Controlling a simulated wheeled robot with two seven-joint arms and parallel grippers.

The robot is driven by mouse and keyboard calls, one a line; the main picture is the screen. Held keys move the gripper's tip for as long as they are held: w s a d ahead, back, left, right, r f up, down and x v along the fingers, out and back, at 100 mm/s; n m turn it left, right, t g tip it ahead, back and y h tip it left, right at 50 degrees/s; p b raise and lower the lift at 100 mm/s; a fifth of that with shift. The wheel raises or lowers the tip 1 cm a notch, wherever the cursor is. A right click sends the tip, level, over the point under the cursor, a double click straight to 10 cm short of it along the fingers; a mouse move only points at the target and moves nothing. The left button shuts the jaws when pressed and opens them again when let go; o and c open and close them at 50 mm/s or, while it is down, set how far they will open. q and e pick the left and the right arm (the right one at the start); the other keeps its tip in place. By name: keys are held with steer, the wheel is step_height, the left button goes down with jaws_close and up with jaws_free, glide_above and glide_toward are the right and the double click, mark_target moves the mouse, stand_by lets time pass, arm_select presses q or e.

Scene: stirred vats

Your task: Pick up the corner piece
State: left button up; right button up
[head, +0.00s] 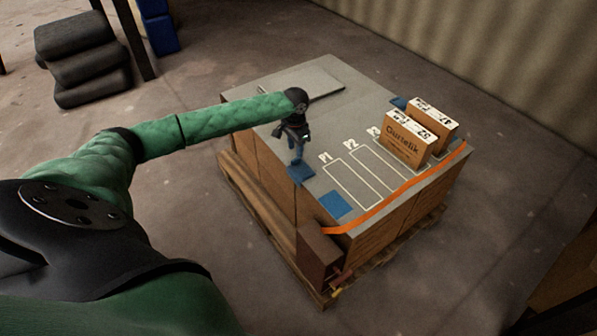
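A brown angled piece (319,254) stands at the near corner of the carton stack, below the end of an orange strap. Flat blue squares lie on the grey top: one (302,175) at the left edge, one (335,205) near the front corner, one (398,102) at the far right edge. I cannot tell for certain which of these is the corner piece. My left gripper (296,160) points down just above or at the left-edge blue square. Its fingers are small and dark, and I cannot tell whether they are open or touch the square. My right gripper is not in view.
Two labelled cartons (408,140) (435,118) stand at the right of the grey top (375,105), near white-outlined slots. An orange strap (400,192) runs along the right edge. A flat grey slab (318,82) lies at the back. The stack rests on a wooden pallet (262,215).

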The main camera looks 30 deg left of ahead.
mark_target(294, 159)
arm_select(q)
steer(key=shift+s+f, duration=0.15)
steer(key=shift+f, duration=0.75)
steer(key=shift+s+f, duration=0.2)
steer(key=shift+f, duration=0.75)
steer(key=shift+s+f, duration=0.15)
steer(key=shift+f, duration=0.75)
jaws_close()
